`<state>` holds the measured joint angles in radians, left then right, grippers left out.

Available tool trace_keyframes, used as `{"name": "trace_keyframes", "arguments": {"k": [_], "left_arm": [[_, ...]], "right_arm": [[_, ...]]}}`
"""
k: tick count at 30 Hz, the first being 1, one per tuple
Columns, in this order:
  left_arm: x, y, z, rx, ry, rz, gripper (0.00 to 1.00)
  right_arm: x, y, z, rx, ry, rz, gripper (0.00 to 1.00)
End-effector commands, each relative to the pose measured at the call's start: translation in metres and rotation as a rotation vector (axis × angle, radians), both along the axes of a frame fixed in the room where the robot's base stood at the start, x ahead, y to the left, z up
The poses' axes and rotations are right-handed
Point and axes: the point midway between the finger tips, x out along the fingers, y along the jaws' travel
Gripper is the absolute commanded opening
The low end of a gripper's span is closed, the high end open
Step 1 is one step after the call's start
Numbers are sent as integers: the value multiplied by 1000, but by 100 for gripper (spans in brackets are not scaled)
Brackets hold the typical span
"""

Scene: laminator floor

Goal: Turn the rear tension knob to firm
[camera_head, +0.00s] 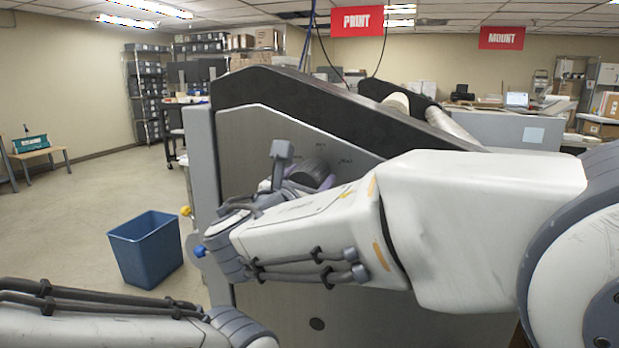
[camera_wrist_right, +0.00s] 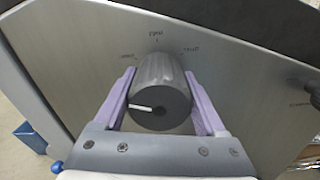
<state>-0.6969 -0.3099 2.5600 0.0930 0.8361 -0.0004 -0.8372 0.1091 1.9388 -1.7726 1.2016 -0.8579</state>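The knob (camera_wrist_right: 160,88) is a dark grey ribbed cylinder on the laminator's grey side panel. In the wrist view its face has a white pointer line pointing left. Small labels, too small to read surely, sit around it at upper left, top and upper right. My right gripper (camera_wrist_right: 161,76) has its purple fingers on both sides of the knob, and they appear to touch it. In the head view the knob (camera_head: 311,170) shows partly behind my right wrist. My left forearm is at the bottom left; its gripper is out of view.
The laminator's side panel (camera_head: 265,130) stands close in front, with a dark top edge. Another dark part (camera_wrist_right: 312,84) sits at the wrist view's right edge. A blue bin (camera_head: 147,250) stands on the floor at left. Open floor lies around the bin.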

Motion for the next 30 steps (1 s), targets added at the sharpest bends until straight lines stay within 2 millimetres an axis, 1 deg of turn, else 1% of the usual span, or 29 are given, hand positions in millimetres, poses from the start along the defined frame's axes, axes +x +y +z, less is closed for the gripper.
{"name": "trace_keyframes", "arguments": {"k": [1, 2, 3, 8, 14, 20, 30], "left_arm": [[0, 0, 0, 0, 0, 0, 50], [0, 0, 0, 0, 0, 0, 50], [0, 0, 0, 0, 0, 0, 50], [0, 0, -2, 0, 0, 0, 50], [0, 0, -16, 0, 0, 0, 50], [0, 0, -41, 0, 0, 0, 50], [0, 0, -93, 0, 0, 0, 50]], "right_arm": [[0, 0, 0, 0, 0, -1, 35], [0, 0, 0, 0, 0, -1, 24], [0, 0, 0, 0, 0, -1, 18], [0, 1, -1, 9, -3, 0, 18], [0, 2, -4, 67, -22, 1, 18], [-1, 1, -7, 197, -65, 2, 18], [-1, 0, -9, 497, -162, 2, 18]]}}
